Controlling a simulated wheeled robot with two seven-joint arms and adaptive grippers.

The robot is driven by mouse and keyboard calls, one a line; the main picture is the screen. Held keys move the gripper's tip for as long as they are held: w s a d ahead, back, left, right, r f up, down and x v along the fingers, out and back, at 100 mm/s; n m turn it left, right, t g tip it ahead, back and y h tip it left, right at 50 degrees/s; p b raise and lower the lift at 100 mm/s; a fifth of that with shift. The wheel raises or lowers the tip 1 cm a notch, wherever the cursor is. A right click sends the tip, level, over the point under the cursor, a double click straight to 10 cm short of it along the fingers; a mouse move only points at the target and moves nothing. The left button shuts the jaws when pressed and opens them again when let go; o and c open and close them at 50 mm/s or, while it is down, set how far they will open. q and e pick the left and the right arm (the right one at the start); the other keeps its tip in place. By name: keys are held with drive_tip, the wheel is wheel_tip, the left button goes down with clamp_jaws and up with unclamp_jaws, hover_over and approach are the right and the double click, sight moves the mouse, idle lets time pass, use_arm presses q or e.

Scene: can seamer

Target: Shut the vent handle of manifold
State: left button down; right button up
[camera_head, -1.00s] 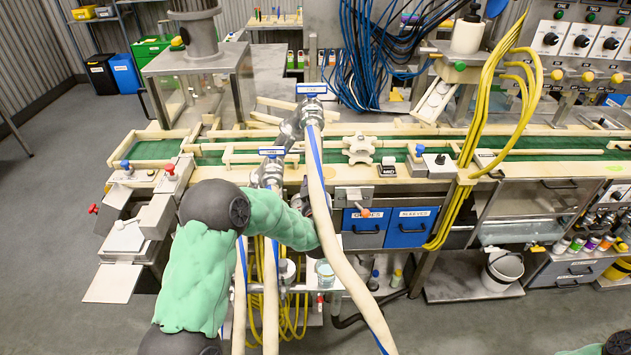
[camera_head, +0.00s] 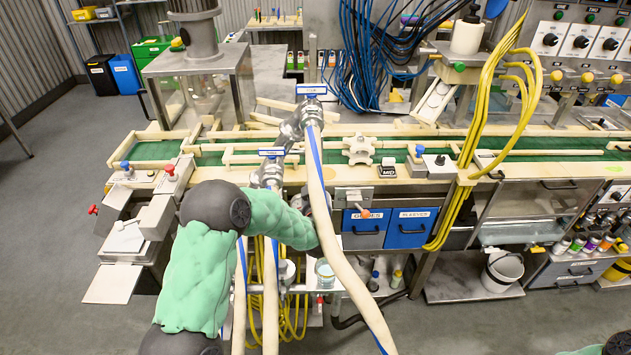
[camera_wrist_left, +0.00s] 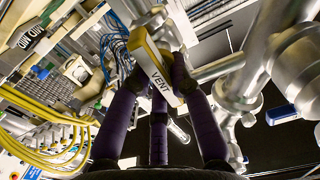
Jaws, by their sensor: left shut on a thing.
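The vent handle (camera_wrist_left: 161,76), a pale bar with yellowish edges and the label VENT, is in the left wrist view. My left gripper (camera_wrist_left: 160,62) has its dark purple fingers closed around it, with the label showing between them. In the head view my left arm comes in from the lower left and ends near the pale hose, and the fingers and vent handle are hidden there. The metal pipework of the manifold (camera_head: 290,130) stands beside the conveyor, with blue-labelled valve handles (camera_head: 312,89). My right gripper is out of view.
A pale hose (camera_head: 340,245) runs down from the manifold across the end of my left arm. Grey metal pipes (camera_wrist_left: 240,90) stand close on the right in the left wrist view. Blue drawers (camera_head: 410,228) and yellow cables (camera_head: 470,130) are to the right. Open floor lies at left.

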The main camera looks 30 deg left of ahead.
use_arm(q)
drive_tip(key=shift+w+d+f+m+p, duration=0.15)
drive_tip(key=shift+m+p, duration=0.1)
drive_tip(key=shift+m, duration=1.75)
drive_tip(key=shift+s+f+m+p, duration=0.1)
drive_tip(key=shift+m+p, duration=0.1)
drive_tip(key=shift+m, duration=1.8)
drive_tip(key=c, duration=1.1)
unclamp_jaws()
drive_tip(key=shift+w, duration=0.1)
drive_tip(key=shift+d, duration=0.1)
drive_tip(key=v, duration=1.2)
drive_tip(key=shift+f, duration=0.1)
